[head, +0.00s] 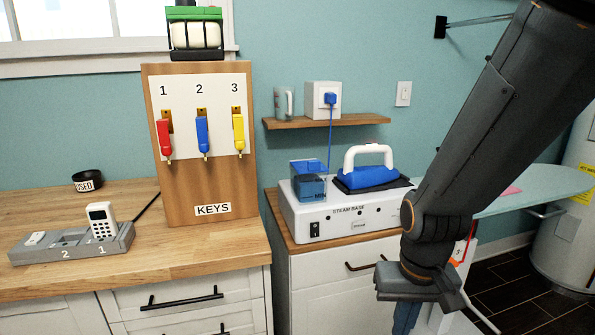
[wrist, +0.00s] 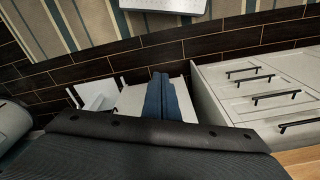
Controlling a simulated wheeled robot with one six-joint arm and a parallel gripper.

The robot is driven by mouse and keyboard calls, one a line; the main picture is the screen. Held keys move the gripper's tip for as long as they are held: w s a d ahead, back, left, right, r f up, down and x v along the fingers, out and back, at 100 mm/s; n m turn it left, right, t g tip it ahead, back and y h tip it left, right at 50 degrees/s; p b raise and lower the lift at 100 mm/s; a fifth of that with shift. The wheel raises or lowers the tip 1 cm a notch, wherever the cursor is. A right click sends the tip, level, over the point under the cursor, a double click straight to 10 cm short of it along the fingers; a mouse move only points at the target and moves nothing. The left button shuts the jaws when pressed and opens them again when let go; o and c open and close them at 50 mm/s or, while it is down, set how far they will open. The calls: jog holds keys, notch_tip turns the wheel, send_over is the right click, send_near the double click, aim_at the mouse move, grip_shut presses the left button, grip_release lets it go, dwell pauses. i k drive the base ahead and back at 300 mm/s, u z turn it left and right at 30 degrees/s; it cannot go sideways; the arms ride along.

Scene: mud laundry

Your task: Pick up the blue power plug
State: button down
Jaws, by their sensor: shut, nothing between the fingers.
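The blue power plug (head: 330,98) sits in the front of a white socket box (head: 315,92) on a small wooden wall shelf (head: 345,121). A blue cord (head: 330,140) hangs from it down to the steam base (head: 345,213). My gripper (head: 405,318) is low at the right of the head view, well below and right of the plug, and its tips are cut off by the frame edge. In the wrist view my gripper (wrist: 161,92) points down toward the floor, its two blue fingers together and empty. The plug is not in the wrist view.
A blue iron (head: 370,177) with a white handle and a blue water tank (head: 308,182) stand on the steam base. A mug (head: 284,102) is left of the socket box. A key board (head: 200,150) stands to the left. An ironing board (head: 530,187) is behind my arm.

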aim_at(330, 98)
jog(key=u, duration=0.1)
jog(key=k, duration=0.4)
jog(key=z, duration=0.55)
jog(key=i, duration=1.2)
jog(key=z, duration=0.1)
